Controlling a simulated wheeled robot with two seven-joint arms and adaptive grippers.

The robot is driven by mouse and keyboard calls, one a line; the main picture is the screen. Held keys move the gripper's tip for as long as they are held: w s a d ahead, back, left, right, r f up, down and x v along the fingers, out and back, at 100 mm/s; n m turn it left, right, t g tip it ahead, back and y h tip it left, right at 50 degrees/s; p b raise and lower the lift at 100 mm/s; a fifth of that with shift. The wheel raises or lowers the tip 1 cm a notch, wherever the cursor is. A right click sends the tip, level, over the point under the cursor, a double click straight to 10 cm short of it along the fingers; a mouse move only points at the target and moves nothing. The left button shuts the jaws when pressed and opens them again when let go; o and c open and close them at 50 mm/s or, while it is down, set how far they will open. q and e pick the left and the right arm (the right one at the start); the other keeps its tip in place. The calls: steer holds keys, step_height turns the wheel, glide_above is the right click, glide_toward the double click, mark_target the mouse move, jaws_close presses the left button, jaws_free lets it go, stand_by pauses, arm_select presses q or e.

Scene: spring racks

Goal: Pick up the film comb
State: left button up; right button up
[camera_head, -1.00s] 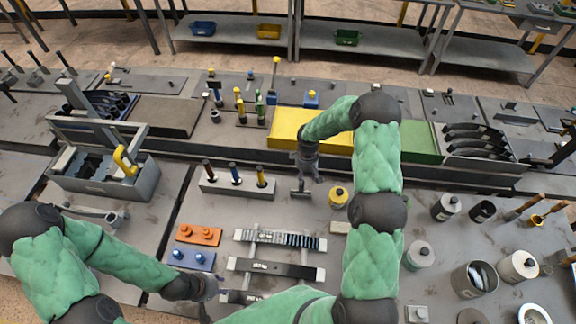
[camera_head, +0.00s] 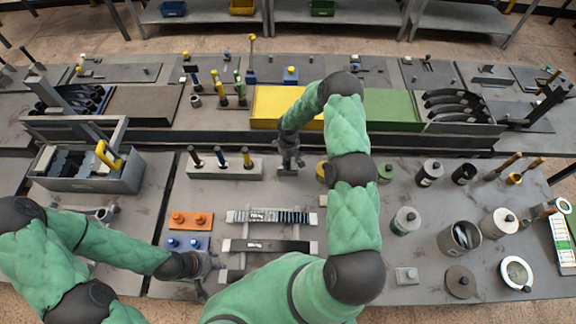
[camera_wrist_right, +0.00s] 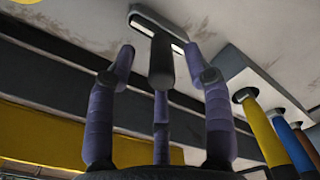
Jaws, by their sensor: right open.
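A dark tool with a thick handle and a wide flat foot, which I take to be the film comb (camera_wrist_right: 160,60), stands on the grey table in the right wrist view. Its foot also shows in the head view (camera_head: 288,172). My right gripper (camera_head: 290,152) is above it, fingers pointing down. In the wrist view the open fingers (camera_wrist_right: 160,62) are spread on both sides of the handle; I see no clear contact. My left gripper (camera_head: 203,272) is low at the front left, beside the blue block; its fingers are too small to read.
A grey rack with three colored handles (camera_head: 225,168) stands left of the comb. A yellow panel (camera_head: 265,105) lies behind it. Cans and jars (camera_head: 405,220) stand on the right. A striped bar (camera_head: 268,216) and an orange block (camera_head: 190,221) lie in front.

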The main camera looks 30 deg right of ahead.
steer(key=shift+s+f+p, duration=0.1)
steer(key=shift+f+p, duration=0.2)
steer(key=shift+f, duration=1.3)
arm_select(q)
steer(key=shift+r, duration=0.5)
arm_select(e)
jaws_close()
steer(key=shift+r, duration=0.15)
steer(key=shift+r+b, duration=0.8)
steer(key=shift+r, duration=0.65)
arm_select(q)
step_height(320, 180, down, 6)
steer(key=b, duration=0.4)
steer(key=shift+r, duration=0.1)
arm_select(e)
steer(key=s+a+r, duration=0.3)
steer(key=a+r, duration=0.7)
steer(key=a, duration=0.3)
steer(key=shift+s+a, duration=0.25)
steer(key=shift+s, duration=0.15)
